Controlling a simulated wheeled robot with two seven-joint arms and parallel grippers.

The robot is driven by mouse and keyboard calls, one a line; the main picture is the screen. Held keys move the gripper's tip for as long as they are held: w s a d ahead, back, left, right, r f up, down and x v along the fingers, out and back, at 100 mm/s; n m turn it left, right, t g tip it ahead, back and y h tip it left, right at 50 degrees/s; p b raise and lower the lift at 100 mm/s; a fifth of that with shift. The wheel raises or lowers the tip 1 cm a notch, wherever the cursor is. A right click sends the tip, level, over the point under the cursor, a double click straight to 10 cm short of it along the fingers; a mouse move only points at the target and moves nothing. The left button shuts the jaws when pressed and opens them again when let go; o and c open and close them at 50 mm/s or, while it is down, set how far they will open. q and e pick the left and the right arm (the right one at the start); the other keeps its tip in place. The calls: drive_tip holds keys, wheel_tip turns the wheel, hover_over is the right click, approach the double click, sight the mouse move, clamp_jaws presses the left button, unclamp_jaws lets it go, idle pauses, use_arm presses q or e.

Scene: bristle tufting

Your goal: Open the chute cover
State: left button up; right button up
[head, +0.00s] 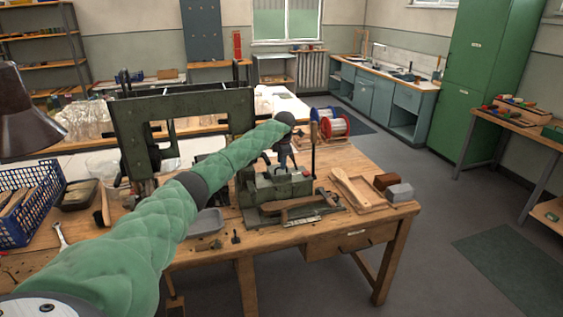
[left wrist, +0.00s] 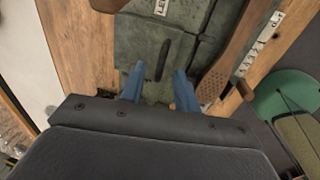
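A green metal machine (head: 275,188) stands on the workbench in the head view. In the left wrist view, its green plate (left wrist: 137,45) carries an upright dark bar handle (left wrist: 164,55); this looks like the chute cover and seems closed. My left gripper (head: 285,160) points down over the machine. In the left wrist view, its two blue fingers (left wrist: 159,72) are apart, and the handle's near end shows between their tips. Whether they touch it I cannot tell. My left arm hides part of the bench and machine. My right gripper is not in view.
A brown wooden piece (left wrist: 238,45) lies beside the plate. A wooden tray (head: 352,206), a grey block (head: 399,192) and wire spools (head: 333,127) are to the right. A large green frame (head: 183,112) stands at left behind my arm. A grey dish (head: 207,222) sits in front.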

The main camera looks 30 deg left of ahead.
use_arm(q)
drive_tip(key=shift+w+a+f, duration=0.1)
drive_tip(key=shift+f, duration=0.6)
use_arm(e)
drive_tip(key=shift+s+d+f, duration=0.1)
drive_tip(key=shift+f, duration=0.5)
use_arm(q)
drive_tip(key=shift+c, duration=0.2)
clamp_jaws()
